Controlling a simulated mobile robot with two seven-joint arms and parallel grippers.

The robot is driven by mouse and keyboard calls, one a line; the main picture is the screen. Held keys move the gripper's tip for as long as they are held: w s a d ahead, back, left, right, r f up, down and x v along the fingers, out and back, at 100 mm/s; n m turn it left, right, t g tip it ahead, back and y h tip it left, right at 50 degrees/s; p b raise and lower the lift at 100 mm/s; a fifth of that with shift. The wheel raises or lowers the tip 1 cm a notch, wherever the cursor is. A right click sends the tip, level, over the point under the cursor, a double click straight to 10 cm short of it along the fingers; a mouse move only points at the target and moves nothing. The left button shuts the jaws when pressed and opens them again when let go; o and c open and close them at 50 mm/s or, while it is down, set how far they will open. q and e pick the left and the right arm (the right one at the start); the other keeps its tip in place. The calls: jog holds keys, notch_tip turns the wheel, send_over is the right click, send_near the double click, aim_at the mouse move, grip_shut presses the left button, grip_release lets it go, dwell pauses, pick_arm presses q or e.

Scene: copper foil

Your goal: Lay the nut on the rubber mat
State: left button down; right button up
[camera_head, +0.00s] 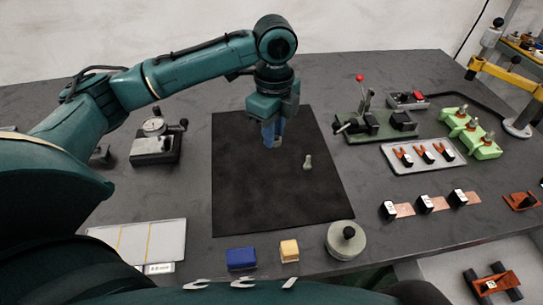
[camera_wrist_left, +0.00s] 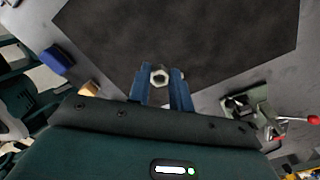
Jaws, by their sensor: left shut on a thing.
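My left gripper (camera_head: 271,138) is over the black rubber mat (camera_head: 240,195), pointing down with its blue fingers. It is shut on the nut (camera_wrist_left: 160,77), a small metal ring with a hole that shows between the fingertips in the left wrist view. In the head view only a small pale part of the nut (camera_head: 277,143) shows at the fingertips. I cannot tell how far the nut is above the mat. A small grey-green piece (camera_head: 308,162) lies on the mat, right of the gripper. My right gripper is not in view.
A blue block (camera_head: 241,259), a yellow block (camera_head: 289,250) and a round grey piece with a black knob (camera_head: 346,240) stand before the mat. A dial gauge (camera_head: 156,135) is on the left. A red-knobbed lever fixture (camera_head: 375,125) is on the right. Most of the mat is bare.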

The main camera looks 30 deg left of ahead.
aim_at(273, 171)
pick_arm(q)
jog(key=shift+w+a+m, duration=0.15)
jog(key=shift+w+m, duration=0.1)
jog(key=shift+m, duration=0.45)
notch_tip(273, 171, down, 10)
jog(key=shift+r, duration=0.1)
jog(key=c, duration=1.3)
grip_release()
jog(key=shift+o, duration=0.2)
notch_tip(273, 171, up, 12)
jog(key=shift+r, duration=0.1)
